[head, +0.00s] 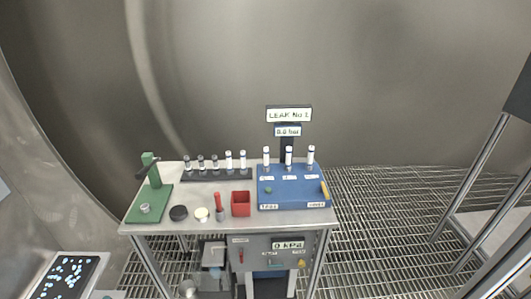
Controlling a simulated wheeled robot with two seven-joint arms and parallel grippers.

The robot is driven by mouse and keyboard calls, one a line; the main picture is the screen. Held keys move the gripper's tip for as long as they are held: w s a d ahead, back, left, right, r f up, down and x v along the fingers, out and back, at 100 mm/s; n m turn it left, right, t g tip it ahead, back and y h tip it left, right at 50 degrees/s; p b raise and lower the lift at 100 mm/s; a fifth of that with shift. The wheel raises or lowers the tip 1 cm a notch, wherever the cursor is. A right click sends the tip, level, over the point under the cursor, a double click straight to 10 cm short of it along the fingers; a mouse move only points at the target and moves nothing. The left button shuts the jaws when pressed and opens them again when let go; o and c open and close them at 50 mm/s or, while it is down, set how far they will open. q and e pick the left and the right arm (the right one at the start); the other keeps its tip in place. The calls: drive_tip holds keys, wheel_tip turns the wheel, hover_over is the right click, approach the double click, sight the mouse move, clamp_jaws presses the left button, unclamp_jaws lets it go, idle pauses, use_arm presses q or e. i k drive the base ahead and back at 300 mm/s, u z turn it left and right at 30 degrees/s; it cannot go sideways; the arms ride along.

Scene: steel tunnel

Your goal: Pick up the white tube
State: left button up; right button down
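Several small white tubes stand upright on the steel table (215,222). Two white tubes, one at the rack's right end (243,159) and one beside it (228,160), stand in a black rack (215,174). Darker tubes (200,163) fill the rack's left part. Three more white-topped tubes stand in a row on a blue device (290,194): a left one (266,155), a middle one (289,155) and a right one (311,154). I cannot tell which tube is meant. Neither of my grippers is in view.
A green press (153,175), black disc (179,213), cream disc (202,214), red-handled tool (218,204) and red box (241,209) crowd the tabletop. A "LEAK No 1" sign (289,115) rises behind. Grated floor (375,225) lies right, before a metal frame (480,190).

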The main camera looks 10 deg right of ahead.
sight(266, 151)
drive_tip(key=z, duration=0.7)
drive_tip(key=i, duration=0.85)
drive_tip(key=z, duration=0.9)
